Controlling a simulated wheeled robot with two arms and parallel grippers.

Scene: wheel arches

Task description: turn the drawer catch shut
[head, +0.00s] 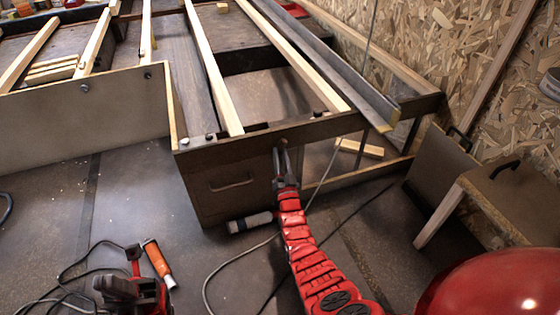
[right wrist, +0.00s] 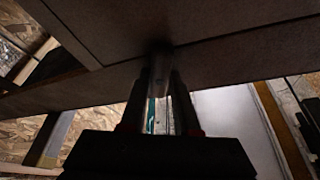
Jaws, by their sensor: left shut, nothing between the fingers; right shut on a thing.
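The drawer front (head: 212,204), a dark wooden panel with a bar handle (head: 232,183), is at the end of the timber frame. It looks closed. My right gripper (head: 281,153) is at the panel's right part, right of the handle. In the right wrist view my right gripper (right wrist: 161,72) is shut on a small greyish piece (right wrist: 158,80) against the dark wood, apparently the drawer catch. The fingers hide most of it, so I cannot tell which way it is turned.
A grey cylinder (head: 250,222) lies on the floor below the drawer. Wooden panels (head: 440,160) stand at the right. Floor left of the drawer is clear.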

